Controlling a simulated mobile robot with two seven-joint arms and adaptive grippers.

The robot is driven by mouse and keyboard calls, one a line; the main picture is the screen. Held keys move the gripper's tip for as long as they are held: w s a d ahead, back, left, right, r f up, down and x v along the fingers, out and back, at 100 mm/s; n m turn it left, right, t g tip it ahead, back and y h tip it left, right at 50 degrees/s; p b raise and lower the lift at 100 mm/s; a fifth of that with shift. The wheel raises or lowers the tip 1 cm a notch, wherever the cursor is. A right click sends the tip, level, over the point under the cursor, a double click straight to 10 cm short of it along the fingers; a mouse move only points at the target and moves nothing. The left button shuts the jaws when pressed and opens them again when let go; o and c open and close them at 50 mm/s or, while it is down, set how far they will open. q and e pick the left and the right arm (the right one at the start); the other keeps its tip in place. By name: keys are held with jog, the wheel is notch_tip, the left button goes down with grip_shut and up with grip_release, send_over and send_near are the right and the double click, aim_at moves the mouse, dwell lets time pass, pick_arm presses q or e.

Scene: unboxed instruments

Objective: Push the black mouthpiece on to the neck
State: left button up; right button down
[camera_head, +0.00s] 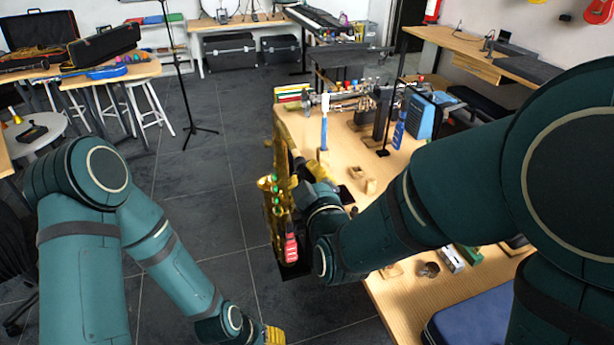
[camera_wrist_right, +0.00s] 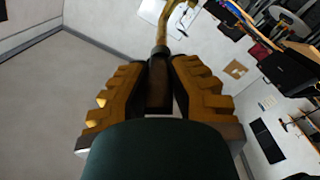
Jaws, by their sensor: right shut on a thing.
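A gold saxophone (camera_head: 277,205) stands upright at the near left edge of the wooden table. My right gripper (camera_head: 321,169) is beside its upper part. In the right wrist view, the yellow fingers of my right gripper (camera_wrist_right: 160,72) are shut on the dark mouthpiece (camera_wrist_right: 159,88), partly hidden between them. The curved gold neck (camera_wrist_right: 168,30) runs away from the mouthpiece's far end, where a greenish band shows; I cannot tell how far they overlap. My left gripper (camera_head: 273,336) is low at the bottom edge, away from the saxophone, its fingers mostly cut off.
The wooden table (camera_head: 345,150) holds a blue-handled item (camera_head: 324,130), small wooden blocks (camera_head: 364,180) and a blue box (camera_head: 419,117) on its far part. A dark blue case (camera_head: 480,322) lies at the near right. The floor left of the saxophone is open. A black stand (camera_head: 184,80) stands further back.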

jog(key=shift+b+x, duration=0.5)
jog(key=shift+x, duration=0.85)
dwell(2.1)
jog(key=shift+r, duration=0.1)
dwell(0.5)
jog(key=c, duration=0.8)
grip_release()
jog(key=shift+w, duration=0.1)
jog(key=shift+o, duration=0.2)
jog(key=shift+v, duration=3)
jog(key=d+f+m+g+h, duration=0.2)
jog(key=d+f+m+g, duration=0.15)
jog(key=f, duration=0.95)
jog(key=s+d+f+m+g, duration=0.3)
jog(key=s+f+g, duration=0.3)
jog(key=f, duration=0.6)
jog(key=s+d+f+m+g, duration=0.2)
jog(key=s+f+m+g, duration=0.4)
jog(key=f, duration=0.6)
jog(key=shift+s+d+f+y, duration=0.3)
jog(key=shift+s+d+y, duration=0.1)
jog(key=shift+s, duration=0.7)
